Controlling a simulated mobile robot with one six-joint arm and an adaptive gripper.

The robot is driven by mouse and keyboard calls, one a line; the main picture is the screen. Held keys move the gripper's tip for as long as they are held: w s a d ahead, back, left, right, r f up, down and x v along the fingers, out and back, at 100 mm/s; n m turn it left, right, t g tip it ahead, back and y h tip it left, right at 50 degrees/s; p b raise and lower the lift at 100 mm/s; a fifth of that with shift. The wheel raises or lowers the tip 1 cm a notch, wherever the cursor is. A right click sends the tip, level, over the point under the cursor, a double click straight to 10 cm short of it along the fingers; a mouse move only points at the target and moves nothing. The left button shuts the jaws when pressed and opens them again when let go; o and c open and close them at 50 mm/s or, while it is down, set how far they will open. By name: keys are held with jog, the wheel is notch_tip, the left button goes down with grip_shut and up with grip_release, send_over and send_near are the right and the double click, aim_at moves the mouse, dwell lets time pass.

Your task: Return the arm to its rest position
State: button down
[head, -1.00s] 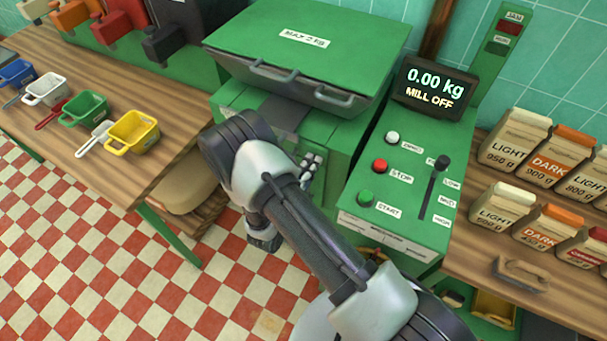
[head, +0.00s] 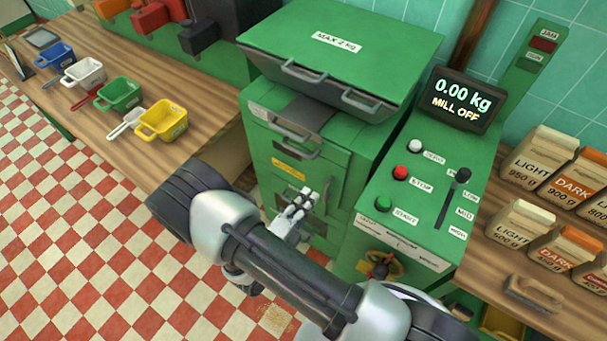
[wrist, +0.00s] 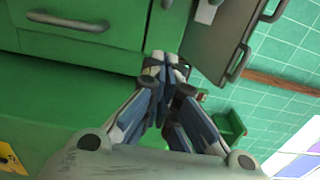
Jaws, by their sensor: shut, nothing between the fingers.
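My gripper (head: 304,200) is in front of the green mill cabinet (head: 355,148) in the head view, past the bend of my arm. In the wrist view my gripper (wrist: 166,66) has its fingertips together with nothing between them. The arm is bent, with its elbow out over the checkered floor at the left. The mill's display (head: 458,98) reads 0.00 kg and MILL OFF.
A wooden counter (head: 150,175) at left holds blue, white, green and yellow scoops (head: 163,120). A green lid (head: 335,50) marked MAX 2 kg tops the mill. The control panel (head: 425,195) and coffee bags (head: 535,162) stand at right. Open floor (head: 90,255) lies left.

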jog(key=s+d+r+m+g, duration=0.4)
jog(key=d+r+m+g, duration=0.25)
jog(key=r+m, duration=0.45)
jog(key=s+d+r+m+g, duration=0.3)
jog(key=d+r+m+g, duration=0.5)
jog(key=m, duration=0.5)
jog(key=s+a+r+m+t+y, duration=0.2)
jog(key=s+r+m+y, duration=0.3)
jog(key=m, duration=0.6)
jog(key=s+a+r+m+t+y, duration=0.3)
jog(key=s+r+m+y, duration=0.3)
jog(key=m, duration=0.5)
jog(key=shift+v, duration=0.85)
jog(key=shift+a, duration=0.15)
